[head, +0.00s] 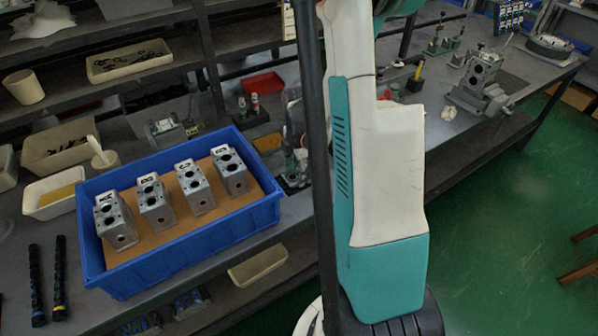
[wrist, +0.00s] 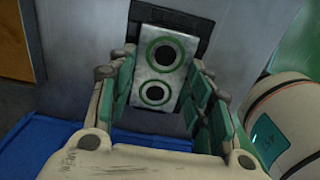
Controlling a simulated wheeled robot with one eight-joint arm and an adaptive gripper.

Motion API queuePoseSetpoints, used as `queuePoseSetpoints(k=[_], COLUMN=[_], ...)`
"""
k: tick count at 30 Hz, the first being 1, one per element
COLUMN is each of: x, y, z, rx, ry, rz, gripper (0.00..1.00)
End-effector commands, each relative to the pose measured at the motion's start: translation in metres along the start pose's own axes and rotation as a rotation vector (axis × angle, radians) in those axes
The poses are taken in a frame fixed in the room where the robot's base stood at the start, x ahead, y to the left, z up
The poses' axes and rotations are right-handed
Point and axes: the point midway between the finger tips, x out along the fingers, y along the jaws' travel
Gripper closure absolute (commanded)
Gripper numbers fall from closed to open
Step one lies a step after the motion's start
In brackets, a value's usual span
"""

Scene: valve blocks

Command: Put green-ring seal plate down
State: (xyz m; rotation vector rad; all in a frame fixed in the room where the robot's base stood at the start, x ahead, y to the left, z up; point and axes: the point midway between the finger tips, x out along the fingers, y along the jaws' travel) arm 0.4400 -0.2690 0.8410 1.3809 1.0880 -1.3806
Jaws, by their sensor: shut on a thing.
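The green-ring seal plate (wrist: 158,68) is a pale metal plate with two round holes, each circled by a green ring. It shows in the wrist view between the fingers of my gripper (wrist: 166,62), which is shut on it. A black part (wrist: 172,18) lies behind the plate's far end; I cannot tell whether they touch. In the head view my own arm stands in front, and I cannot make out the plate there.
A blue crate (head: 190,234) on the grey bench (head: 20,262) holds several metal valve blocks (head: 154,203). Two black tools (head: 59,280) lie left of it. A red tray (head: 262,84) and a cream bin (head: 130,62) are behind. A metal fixture (head: 480,85) stands at the right.

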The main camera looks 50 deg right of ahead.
Motion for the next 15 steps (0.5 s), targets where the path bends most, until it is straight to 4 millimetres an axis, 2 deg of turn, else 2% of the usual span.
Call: queuePoseSetpoints(k=[7,8,9,10,15], x=[0.0036,0.0031,0.0025,0.0024,0.0023], y=[0.0000,0.0000,0.0000,0.0000,0.0000], z=[0.0000,0.0000,0.0000,0.0000,0.0000], rx=[0.000,0.000,0.000,0.000,0.000], ry=[0.000,0.000,0.000,0.000,0.000], rz=[0.000,0.000,0.000,0.000,0.000], gripper=[0.98,0.49,0.40,0.34,0.34])
